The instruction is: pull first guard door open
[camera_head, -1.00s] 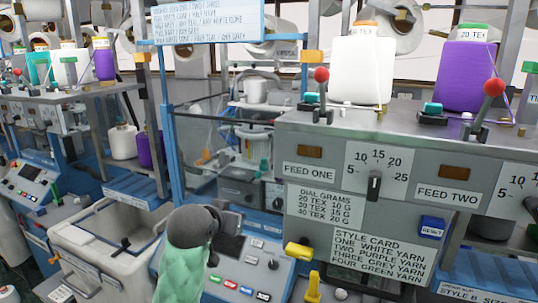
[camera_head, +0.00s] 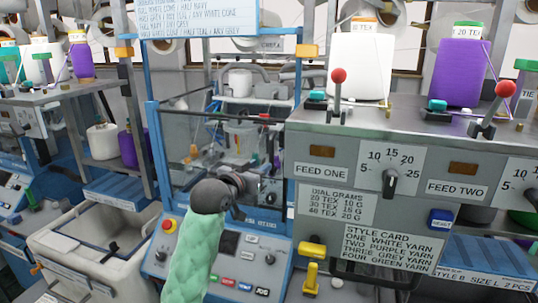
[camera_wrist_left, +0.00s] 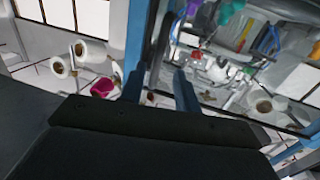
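The first machine's guard door appears to be the clear panel with a dark top bar (camera_head: 222,116), inside a blue frame. My left arm, in a green sleeve, reaches up in front of its lower part. My left gripper (camera_head: 240,182) is dark and partly hidden behind my wrist in the head view. In the left wrist view, two blue finger-like parts stand apart near the middle (camera_wrist_left: 160,88), with a dark upright edge between them and a blue post behind. I see nothing clearly held, and cannot tell whether the fingers touch the door. My right gripper is not in view.
Below the door is a blue control panel (camera_head: 248,262) with coloured buttons. A white bin (camera_head: 65,240) stands at its left. The grey feed cabinet (camera_head: 330,150) with red-knobbed levers and yarn cones is close on the right.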

